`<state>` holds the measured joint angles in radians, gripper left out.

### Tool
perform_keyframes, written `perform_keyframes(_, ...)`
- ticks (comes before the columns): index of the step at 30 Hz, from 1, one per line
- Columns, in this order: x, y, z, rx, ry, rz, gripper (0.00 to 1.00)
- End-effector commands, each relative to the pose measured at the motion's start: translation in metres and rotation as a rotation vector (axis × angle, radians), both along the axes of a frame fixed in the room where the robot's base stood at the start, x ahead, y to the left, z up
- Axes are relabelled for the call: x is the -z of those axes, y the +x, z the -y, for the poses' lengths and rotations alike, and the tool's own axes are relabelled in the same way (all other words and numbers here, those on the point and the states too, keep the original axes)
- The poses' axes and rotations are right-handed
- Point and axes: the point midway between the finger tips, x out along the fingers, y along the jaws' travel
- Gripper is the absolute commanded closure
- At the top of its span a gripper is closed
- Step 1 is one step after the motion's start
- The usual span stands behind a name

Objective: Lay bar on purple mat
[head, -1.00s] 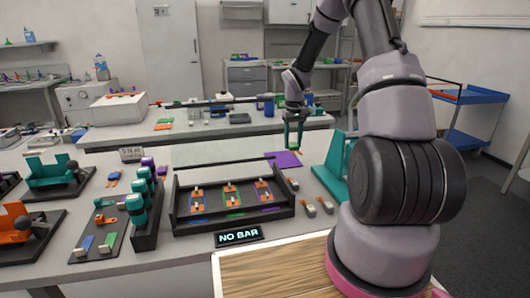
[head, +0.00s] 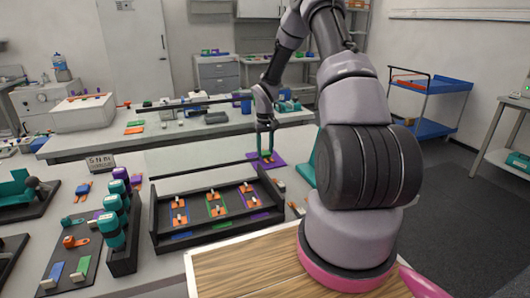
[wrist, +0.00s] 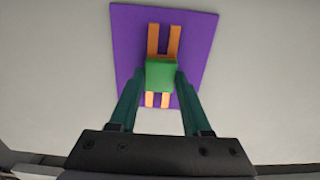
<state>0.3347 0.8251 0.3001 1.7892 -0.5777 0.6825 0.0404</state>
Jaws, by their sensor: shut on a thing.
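The purple mat (head: 251,156) lies flat on the bench beyond the black tray, and it also fills the middle top of the wrist view (wrist: 197,35). My gripper (wrist: 160,82) is shut on the bar, which shows as a green block (wrist: 160,74) with orange strips (wrist: 174,40) sticking out on both sides. The bar is over the mat, within its outline in the wrist view. In the head view my gripper (head: 267,155) is down at the mat. I cannot tell whether the bar touches it. The fingers hide part of the bar there.
The black tray (head: 162,235) holds several orange and white pieces on coloured strips. A rack of teal cylinders (head: 112,223) stands to its left. A teal stand (head: 307,170) is close right of the mat. The bench behind the tray is largely clear.

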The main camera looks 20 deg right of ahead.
Motion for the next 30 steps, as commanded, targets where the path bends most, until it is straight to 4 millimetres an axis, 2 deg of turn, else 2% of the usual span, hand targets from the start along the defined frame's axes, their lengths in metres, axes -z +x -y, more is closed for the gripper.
perform_keyframes(3, 0.010, 0.000, 0.000, -0.001, 0.000, 0.000, 1.00)
perform_keyframes(12, 0.012, 0.000, 0.000, -0.001, 0.000, 0.000, 1.00)
perform_keyframes(13, 0.012, 0.000, 0.000, 0.000, 0.000, 0.000, 0.44)
perform_keyframes(15, 0.012, 0.000, 0.000, 0.000, 0.000, 0.001, 0.22)
perform_keyframes(25, 0.010, 0.000, 0.000, 0.000, 0.000, 0.001, 0.22)
perform_keyframes(30, -0.009, 0.001, 0.000, 0.001, -0.001, 0.004, 0.22)
